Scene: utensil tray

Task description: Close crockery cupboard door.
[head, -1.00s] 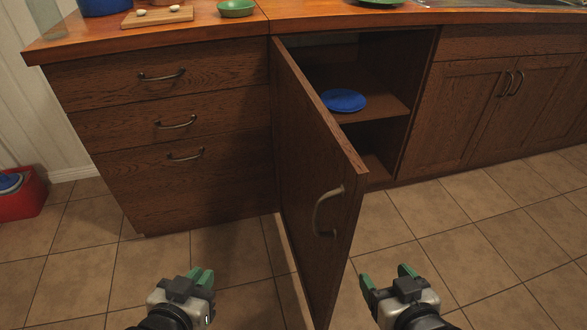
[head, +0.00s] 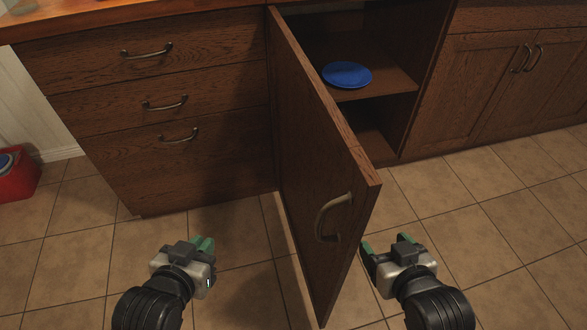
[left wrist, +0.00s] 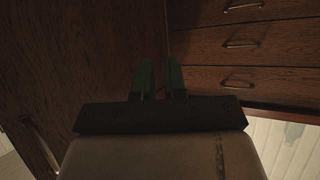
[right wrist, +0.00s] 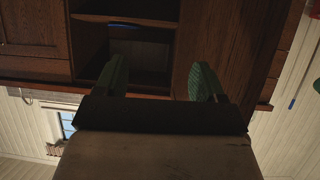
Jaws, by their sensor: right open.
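The crockery cupboard door (head: 318,150) is dark wood and stands wide open, hinged at its left side and swung out toward me. Its curved metal handle (head: 326,216) is on the face turned left. Inside the cupboard a blue plate (head: 347,75) lies on the shelf (head: 392,84). My left gripper (head: 202,243) is left of the door, apart from it, with its green fingers close together and nothing seen between them. My right gripper (head: 386,243) is right of the door, near its free edge, open and empty. Its spread fingers show in the right wrist view (right wrist: 158,78).
A stack of drawers (head: 165,100) stands left of the door. Closed cupboard doors (head: 490,80) are at the right. A red container (head: 18,185) is on the floor at far left. The tiled floor (head: 480,210) to the right is clear.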

